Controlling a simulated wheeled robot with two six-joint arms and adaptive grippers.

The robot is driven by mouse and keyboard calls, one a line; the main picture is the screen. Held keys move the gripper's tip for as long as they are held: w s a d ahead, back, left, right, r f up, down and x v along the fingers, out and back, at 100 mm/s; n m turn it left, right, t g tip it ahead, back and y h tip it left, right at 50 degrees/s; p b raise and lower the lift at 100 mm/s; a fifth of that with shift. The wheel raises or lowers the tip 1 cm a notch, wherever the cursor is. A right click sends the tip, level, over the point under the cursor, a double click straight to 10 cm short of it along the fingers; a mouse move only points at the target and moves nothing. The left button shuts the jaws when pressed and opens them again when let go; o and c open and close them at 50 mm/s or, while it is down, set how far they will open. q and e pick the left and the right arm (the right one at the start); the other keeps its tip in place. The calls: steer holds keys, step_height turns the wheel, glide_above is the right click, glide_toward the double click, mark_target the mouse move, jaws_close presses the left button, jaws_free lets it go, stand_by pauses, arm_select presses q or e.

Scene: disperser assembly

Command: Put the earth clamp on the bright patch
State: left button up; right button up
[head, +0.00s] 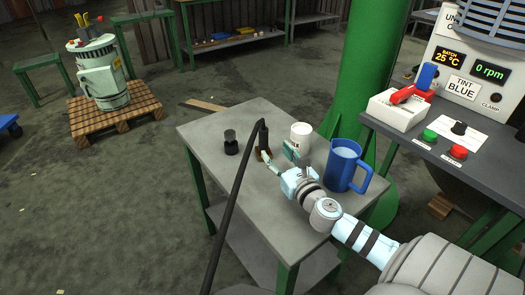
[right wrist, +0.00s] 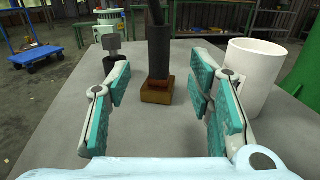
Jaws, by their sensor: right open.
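The earth clamp (head: 263,137) seems to be the black upright handle on a copper-brown block, with a black cable from its top. It stands on the grey table; the right wrist view shows its block (right wrist: 158,91) between and beyond my right fingers. My right gripper (head: 280,158) is open and empty, also in the right wrist view (right wrist: 162,82), pointing at the clamp with a gap on both sides. A pale panel (head: 101,81) shows on the drum (head: 108,97) on the pallet; I cannot tell if it is the bright patch. My left gripper is not in view.
A white cup (head: 301,136) stands right of the clamp, close to my right finger. A blue jug (head: 341,168) is beside my right arm. A small dark cylinder (head: 231,143) stands left. The cable crosses the table's front. A control bench (head: 455,125) is at right.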

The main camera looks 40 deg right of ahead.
mark_target(266, 139)
steer(key=x, duration=0.9)
steer(key=shift+w+a+r, duration=0.1)
steer(key=shift+w, duration=0.05)
jaws_close()
